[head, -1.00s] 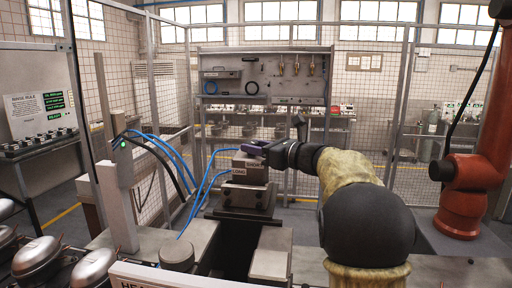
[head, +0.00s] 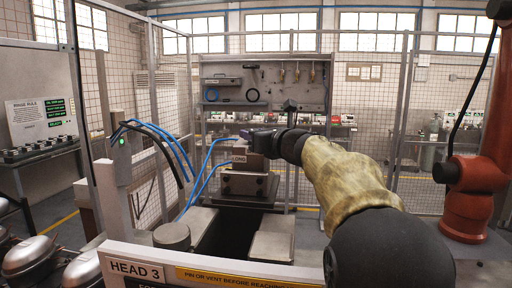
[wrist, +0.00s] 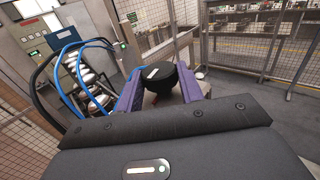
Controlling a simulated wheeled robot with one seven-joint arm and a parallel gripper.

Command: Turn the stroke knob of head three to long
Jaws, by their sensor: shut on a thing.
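The stroke knob is a round black knob (wrist: 166,84) with a short white mark on its top, seen in the wrist view. The purple fingers of my gripper (wrist: 159,72) stand on both sides of it and are shut on it. In the head view my gripper (head: 255,136) is at the top of the grey metal head block (head: 248,184), and the knob is hidden there. A HEAD 3 sign (head: 136,270) is on the front rail.
A yellow warning strip (head: 232,278) runs along the front rail. Blue hoses (head: 173,145) hang left of the block, by a post with a green light (head: 122,141). Mesh fencing surrounds the station.

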